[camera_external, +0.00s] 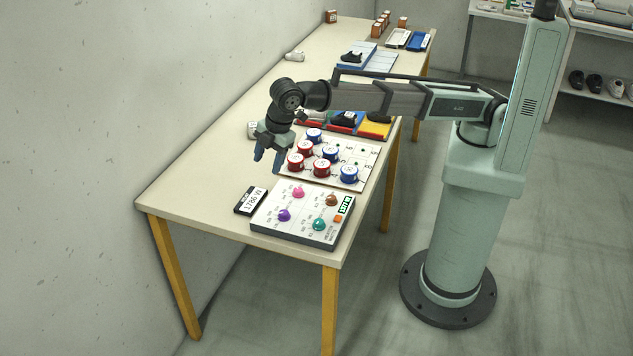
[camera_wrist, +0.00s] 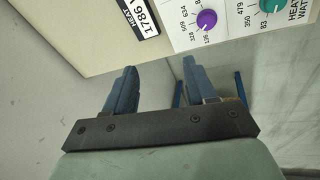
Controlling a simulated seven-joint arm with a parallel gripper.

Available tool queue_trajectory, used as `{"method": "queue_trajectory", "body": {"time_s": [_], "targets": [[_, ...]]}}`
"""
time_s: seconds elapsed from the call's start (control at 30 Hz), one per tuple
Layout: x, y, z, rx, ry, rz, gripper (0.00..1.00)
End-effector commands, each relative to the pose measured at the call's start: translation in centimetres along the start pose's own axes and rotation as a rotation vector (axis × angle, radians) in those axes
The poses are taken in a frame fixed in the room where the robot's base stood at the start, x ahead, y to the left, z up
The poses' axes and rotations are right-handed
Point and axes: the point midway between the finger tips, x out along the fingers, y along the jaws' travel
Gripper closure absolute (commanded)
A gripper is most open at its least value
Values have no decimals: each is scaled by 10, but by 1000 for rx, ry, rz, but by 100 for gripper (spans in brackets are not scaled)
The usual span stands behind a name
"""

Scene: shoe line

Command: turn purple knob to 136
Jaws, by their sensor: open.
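The purple knob (camera_external: 284,215) is on the near left part of a white control panel (camera_external: 262,228) at the near end of the table. It also shows near the top of the wrist view (camera_wrist: 206,19), ringed by printed numbers such as 634, 509 and 136. Its pointer setting is too small to read surely. My gripper (camera_external: 267,158) is open and empty, above the table, behind and left of the panel in the external view. In the wrist view its two blue fingers (camera_wrist: 154,88) are apart, with the knob beyond them, untouched.
The panel also bears a pink knob (camera_external: 298,192), a brown knob (camera_external: 331,200), a teal knob (camera_external: 319,224) and a small green display (camera_external: 346,206). A black-and-white label plate (camera_external: 251,201) lies left of it. Behind is a board with several red and blue round pieces (camera_external: 322,167).

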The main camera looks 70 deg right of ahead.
Motion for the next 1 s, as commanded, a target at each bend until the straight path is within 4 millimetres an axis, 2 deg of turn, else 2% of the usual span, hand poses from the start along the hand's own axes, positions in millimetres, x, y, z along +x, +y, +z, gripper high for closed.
{"method": "queue_trajectory", "body": {"time_s": [0.03,0.2,0.4,0.6,0.83,1.0], "targets": [[-1,-3,-8,84,-6,-40,44],[-3,-22,-14,384,-50,-152,44],[-7,-40,-8,727,-140,-221,44],[-9,-44,-3,989,-209,-211,44],[-7,-45,-2,1112,-226,-199,44],[7,-49,0,1119,-227,-197,44]]}}
